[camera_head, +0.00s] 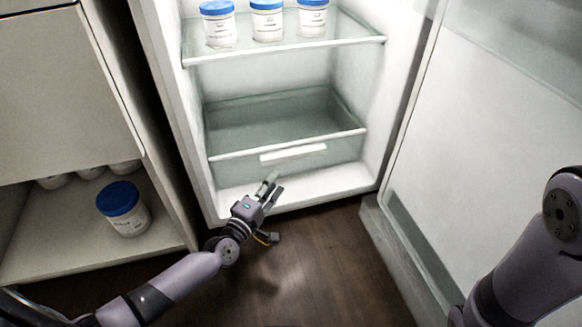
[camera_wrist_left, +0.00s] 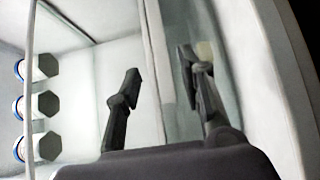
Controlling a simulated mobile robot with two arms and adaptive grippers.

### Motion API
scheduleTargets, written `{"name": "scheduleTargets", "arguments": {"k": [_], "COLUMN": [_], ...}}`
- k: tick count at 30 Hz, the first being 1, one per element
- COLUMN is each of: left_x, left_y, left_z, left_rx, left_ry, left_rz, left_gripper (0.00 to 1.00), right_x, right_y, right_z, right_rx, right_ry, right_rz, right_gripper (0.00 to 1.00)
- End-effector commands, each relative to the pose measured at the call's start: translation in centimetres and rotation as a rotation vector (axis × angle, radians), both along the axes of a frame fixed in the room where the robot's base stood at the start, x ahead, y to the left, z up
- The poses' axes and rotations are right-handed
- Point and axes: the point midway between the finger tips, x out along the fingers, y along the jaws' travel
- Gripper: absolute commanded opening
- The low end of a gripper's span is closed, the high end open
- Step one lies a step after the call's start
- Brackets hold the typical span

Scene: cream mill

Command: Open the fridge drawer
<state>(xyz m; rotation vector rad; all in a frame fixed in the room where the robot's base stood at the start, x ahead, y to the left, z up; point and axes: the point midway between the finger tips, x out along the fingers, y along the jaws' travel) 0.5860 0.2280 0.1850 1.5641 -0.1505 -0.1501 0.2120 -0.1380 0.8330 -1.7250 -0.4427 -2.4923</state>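The fridge drawer (camera_head: 240,174) is a clear, greyish bin low in the open fridge, and it looks shut. Its handle is a white strip (camera_head: 293,153) on the drawer front. My left gripper (camera_head: 271,184) is in front of the drawer, a little below and left of the handle in the head view. In the left wrist view its two dark fingers (camera_wrist_left: 160,66) are spread apart with nothing held between them. I cannot tell whether a finger touches the drawer front. My right arm shows at the right edge; its gripper is out of view.
The fridge door (camera_head: 490,150) stands open on the right. White jars with blue lids (camera_head: 268,22) stand on the glass shelf (camera_head: 290,50) above the drawer. A cabinet (camera_head: 60,90) at left holds another blue-lidded jar (camera_head: 124,208). Dark floor (camera_head: 330,260) before the fridge is clear.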

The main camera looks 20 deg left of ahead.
Motion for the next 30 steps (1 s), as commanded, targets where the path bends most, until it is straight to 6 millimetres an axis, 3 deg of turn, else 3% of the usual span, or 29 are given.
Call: {"name": "scheduleTargets", "arguments": {"k": [9,15,27,30], "left_x": [6.8,9.4,10.2,10.2], "left_y": [-1.3,-1.8,-2.0,-2.0], "left_z": [-0.3,-0.2,0.0,0.0], "left_rx": [-0.002,0.001,0.001,0.001], "left_ry": [-0.003,-0.001,0.000,0.001], "left_rz": [0.001,0.001,0.000,0.000], "left_gripper": [0.37,0.37,0.37,0.31], "right_x": [0.0,0.0,0.0,0.0], "right_y": [0.0,0.0,0.0,0.0], "right_z": [-2.9,-3.8,-3.9,-3.9], "right_rx": [0.000,-0.001,-0.001,-0.001], "right_ry": [0.001,0.000,0.000,0.001], "right_rz": [0.000,0.000,0.000,-0.001], "right_gripper": [0.30,0.30,0.30,0.30]}}
